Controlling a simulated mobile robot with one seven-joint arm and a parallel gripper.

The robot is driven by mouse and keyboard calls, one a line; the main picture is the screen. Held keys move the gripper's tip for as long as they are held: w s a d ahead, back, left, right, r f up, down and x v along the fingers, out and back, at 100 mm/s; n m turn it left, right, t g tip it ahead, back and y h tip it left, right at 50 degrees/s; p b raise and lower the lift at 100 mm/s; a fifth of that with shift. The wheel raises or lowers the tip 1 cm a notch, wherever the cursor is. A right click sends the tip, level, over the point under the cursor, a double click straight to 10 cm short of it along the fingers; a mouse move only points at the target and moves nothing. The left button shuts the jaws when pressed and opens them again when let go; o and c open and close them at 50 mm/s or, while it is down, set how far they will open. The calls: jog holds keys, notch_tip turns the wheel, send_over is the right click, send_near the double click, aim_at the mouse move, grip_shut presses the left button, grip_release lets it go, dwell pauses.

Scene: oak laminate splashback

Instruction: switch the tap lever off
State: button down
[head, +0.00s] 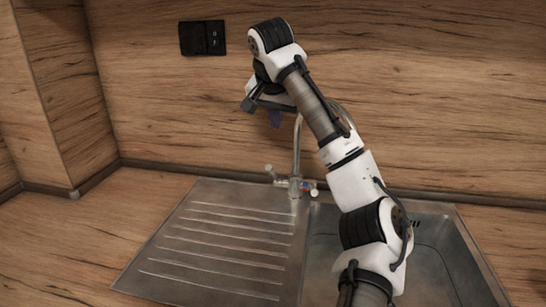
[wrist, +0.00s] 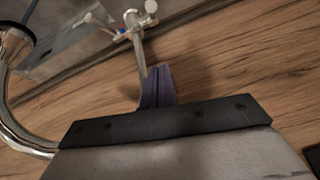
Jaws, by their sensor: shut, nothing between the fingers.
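The chrome tap (head: 297,155) stands at the back edge of the steel sink. It has a short lever (head: 271,171) on its left and a pale-ended one (head: 313,191) on its right, near a small red and blue mark. My gripper (head: 275,119), with purple fingers, is shut and empty, above and left of the tap body, apart from both levers. In the wrist view the shut fingers (wrist: 157,85) point towards the tap body (wrist: 135,27), which lies beyond them. The spout's upper part is hidden behind my arm in the head view. I cannot tell whether water runs.
The ribbed drainboard (head: 220,240) lies left of the basin (head: 430,240), which my arm partly covers. A curved chrome pipe (wrist: 12,125) is close at the left of the wrist view. A black socket (head: 202,38) is on the wood wall. The left counter is clear.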

jog(key=p, duration=0.3)
send_over(276, 175)
jog(key=f, duration=1)
jog(key=shift+a+f, duration=0.2)
jog(key=shift+s+a+f, duration=0.25)
jog(key=shift+s+f, duration=0.3)
jog(key=shift+s, duration=0.05)
